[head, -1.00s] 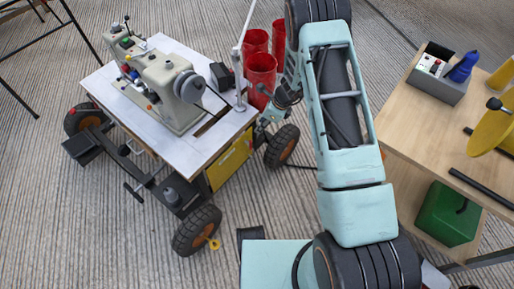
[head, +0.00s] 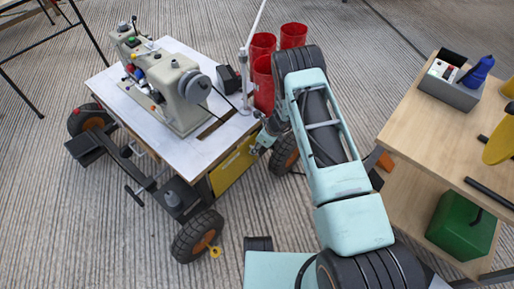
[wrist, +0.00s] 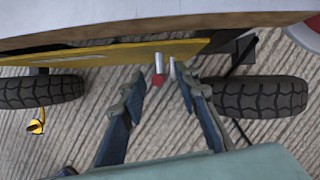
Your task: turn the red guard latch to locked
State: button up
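A small red piece (wrist: 158,80) with a silver pin shows in the wrist view at the edge of the yellow panel (wrist: 110,54); it looks like the red guard latch. The panel is on the side of the white-topped cart (head: 232,168). My gripper (wrist: 158,88) is open, one finger on each side of the red piece, with visible gaps; whether either finger touches it I cannot tell. In the head view my gripper (head: 258,146) is beside the cart's right corner, and the latch cannot be made out there.
A sewing machine (head: 170,85) stands on the cart. A cart wheel (head: 286,153) is close to my gripper; it also shows in the wrist view (wrist: 262,97). Red bins (head: 264,80) stand behind my arm. A wooden table (head: 425,135) is at the right.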

jog(key=shift+c, duration=0.4)
grip_shut()
jog(key=shift+f+t+h+b, duration=0.15)
jog(key=shift+t+h+b, duration=0.45)
jog(key=shift+b, duration=1.55)
jog(key=shift+s+a+n+t+h+b, duration=0.25)
jog(key=shift+t+b, duration=0.35)
jog(key=shift+b, duration=0.45)
jog(key=shift+s+a+f+n+t+h+b, duration=0.25)
jog(key=shift+n+t+h+b, duration=0.3)
jog(key=shift+t+h, duration=1.1)
jog(key=shift+s+a+f+n+t+h+b, duration=0.35)
jog(key=shift+n+t+h, duration=0.35)
jog(key=shift+t, duration=1.7)
jog(key=shift+s+a+f+n+t+h+b, duration=0.15)
jog(key=shift+f+n+t+h+b, duration=0.35)
jog(key=shift+t+h, duration=1.15)
jog(key=shift+d+r+t+y, duration=0.15)
jog(key=shift+r+t+y, duration=0.05)
jog(key=shift+t+y, duration=0.3)
